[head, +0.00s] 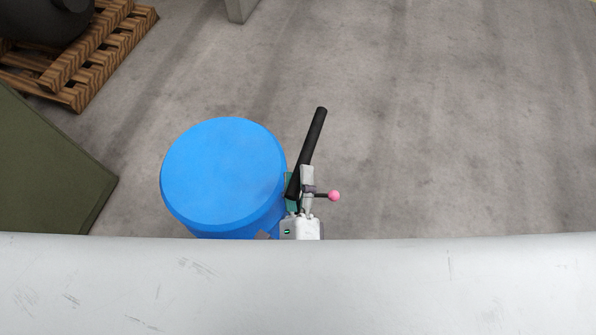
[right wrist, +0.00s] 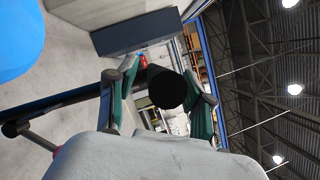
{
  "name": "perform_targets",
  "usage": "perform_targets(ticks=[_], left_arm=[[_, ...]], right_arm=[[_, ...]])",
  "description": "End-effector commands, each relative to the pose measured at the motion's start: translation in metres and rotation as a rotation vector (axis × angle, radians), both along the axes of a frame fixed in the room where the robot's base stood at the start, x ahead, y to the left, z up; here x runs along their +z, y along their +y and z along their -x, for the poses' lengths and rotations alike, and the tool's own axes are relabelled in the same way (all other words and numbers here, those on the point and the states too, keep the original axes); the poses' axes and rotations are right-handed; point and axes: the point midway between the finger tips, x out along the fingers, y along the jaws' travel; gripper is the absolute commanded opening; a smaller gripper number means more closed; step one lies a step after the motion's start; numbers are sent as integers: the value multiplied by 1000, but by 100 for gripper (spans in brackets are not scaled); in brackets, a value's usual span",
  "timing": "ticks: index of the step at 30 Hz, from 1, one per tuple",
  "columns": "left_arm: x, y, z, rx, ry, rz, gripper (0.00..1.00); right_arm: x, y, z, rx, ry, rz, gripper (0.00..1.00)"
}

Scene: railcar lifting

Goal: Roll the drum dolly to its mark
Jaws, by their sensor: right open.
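The blue drum (head: 222,170) stands upright left of centre in the head view, and its blue side also shows at the upper left of the right wrist view (right wrist: 18,35). A black handle bar (head: 313,138) rises beside the drum's right side. The dolly's base is hidden, and I see no floor mark. My right gripper (head: 299,182) is at the lower part of the handle, to the right of the drum. In the right wrist view its fingers (right wrist: 160,88) are apart, with the round black bar end between them. Contact cannot be told. My left gripper is not in view.
A wooden pallet (head: 98,62) with a dark rounded object (head: 45,18) is at the upper left. A green block (head: 45,175) stands at the left. A grey post (head: 240,9) is at the top. The grey floor (head: 460,120) is clear to the right.

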Motion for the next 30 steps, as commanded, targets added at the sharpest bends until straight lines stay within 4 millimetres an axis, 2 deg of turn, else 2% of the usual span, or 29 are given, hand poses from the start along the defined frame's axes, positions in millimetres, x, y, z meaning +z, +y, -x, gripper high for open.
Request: perform_targets(ticks=[10, 11, 18, 20, 30], left_arm=[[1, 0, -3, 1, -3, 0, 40], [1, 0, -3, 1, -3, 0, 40], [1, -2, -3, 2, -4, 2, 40], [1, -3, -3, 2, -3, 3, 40], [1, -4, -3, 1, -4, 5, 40]], right_arm=[[1, 0, -5, -1, 1, 0, 52], [1, 0, -5, -1, 1, 0, 48], [1, 0, -5, 0, 0, 0, 8], [1, 0, -5, 0, 0, 0, 0], [0, 0, -4, 1, 1, 0, 0]])
